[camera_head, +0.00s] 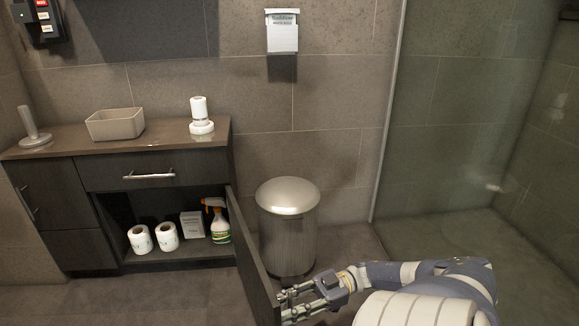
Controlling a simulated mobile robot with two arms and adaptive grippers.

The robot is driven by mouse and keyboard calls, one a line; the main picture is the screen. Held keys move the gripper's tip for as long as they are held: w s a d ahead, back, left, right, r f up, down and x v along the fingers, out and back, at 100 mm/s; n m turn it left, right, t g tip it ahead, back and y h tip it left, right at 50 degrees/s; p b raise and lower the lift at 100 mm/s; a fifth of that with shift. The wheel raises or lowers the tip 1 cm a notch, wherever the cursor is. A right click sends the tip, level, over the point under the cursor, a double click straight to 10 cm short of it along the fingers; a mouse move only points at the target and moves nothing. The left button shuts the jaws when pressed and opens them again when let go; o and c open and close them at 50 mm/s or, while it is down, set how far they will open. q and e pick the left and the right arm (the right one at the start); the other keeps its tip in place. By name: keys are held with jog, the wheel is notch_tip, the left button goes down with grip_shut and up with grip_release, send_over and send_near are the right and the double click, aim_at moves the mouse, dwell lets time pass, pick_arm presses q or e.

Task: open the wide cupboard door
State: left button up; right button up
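The wide cupboard door (252,250) is dark and stands swung open toward me, hinged at the right side of the cupboard opening. Its free edge is at the bottom of the view. My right gripper (283,306) is at the door's outer face near that free edge. Its two fingers look apart, with the tips at or very near the door. The door's handle cannot be made out behind the fingers. The open cupboard (150,206) shows two paper rolls (153,238), a white box (192,224) and a spray bottle (219,222). My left gripper is out of view.
A metal bin (288,228) stands against the wall just right of the door. A drawer (155,172) above the cupboard is shut. Floor in front of the cupboard (150,295) is clear.

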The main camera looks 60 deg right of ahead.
jog(key=shift+d, duration=0.15)
jog(key=v, duration=1.1)
jog(key=shift+s+d, duration=0.25)
jog(key=shift+d, duration=0.05)
dwell(0.4)
